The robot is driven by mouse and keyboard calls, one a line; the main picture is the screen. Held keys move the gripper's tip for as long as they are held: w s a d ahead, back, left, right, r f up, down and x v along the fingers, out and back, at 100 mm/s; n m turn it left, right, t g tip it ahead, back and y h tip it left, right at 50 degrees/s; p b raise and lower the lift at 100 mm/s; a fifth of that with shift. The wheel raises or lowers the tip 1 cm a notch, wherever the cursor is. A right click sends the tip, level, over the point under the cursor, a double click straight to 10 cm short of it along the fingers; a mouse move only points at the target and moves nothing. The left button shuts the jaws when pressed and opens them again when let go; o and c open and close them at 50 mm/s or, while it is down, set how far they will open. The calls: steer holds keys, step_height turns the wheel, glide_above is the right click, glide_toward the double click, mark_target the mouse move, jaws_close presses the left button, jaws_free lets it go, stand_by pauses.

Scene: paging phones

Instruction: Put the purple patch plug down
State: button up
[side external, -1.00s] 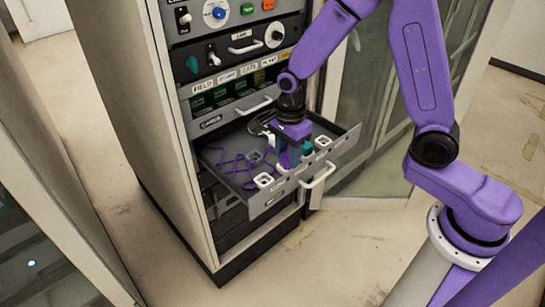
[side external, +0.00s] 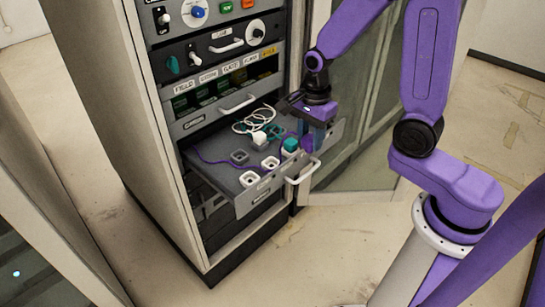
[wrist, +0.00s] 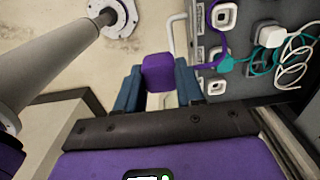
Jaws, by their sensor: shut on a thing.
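My gripper (side external: 318,138) hangs over the right end of the open drawer (side external: 225,180), fingers pointing down. In the wrist view, my gripper (wrist: 158,88) is shut on the purple patch plug (wrist: 158,72), a block between the two blue fingers. The plug appears beside the drawer's front panel, near the white handle; its height is hard to tell. Its purple cord (wrist: 222,45) runs back into the drawer, and the cord also shows in the side view (side external: 212,161). The plug is mostly hidden by the fingers in the side view.
The drawer holds a teal plug (side external: 290,145), a white plug (side external: 260,139) with a coiled white cord (side external: 258,120), white sockets (side external: 270,163) (side external: 249,179) and a dark socket (side external: 240,156). A handle (side external: 303,172) juts from the drawer front. The rack rises behind. The floor in front is clear.

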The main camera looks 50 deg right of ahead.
steer(key=w+f, duration=0.2)
steer(key=w, duration=0.1)
steer(key=w+f, duration=0.3)
steer(key=w, duration=0.1)
steer(key=w+f, duration=0.3)
steer(key=w, duration=0.1)
steer(key=shift+w+a, duration=0.25)
steer(key=shift+a, duration=0.05)
steer(key=shift+w+f, duration=0.5)
steer(key=shift+f, duration=0.15)
steer(key=shift+w+f, duration=0.1)
steer(key=shift+f, duration=1.45)
steer(key=shift+a+f, duration=0.1)
steer(key=shift+f, duration=0.15)
steer(key=o, duration=1.1)
steer(key=shift+o, duration=0.2)
steer(key=shift+r, duration=0.1)
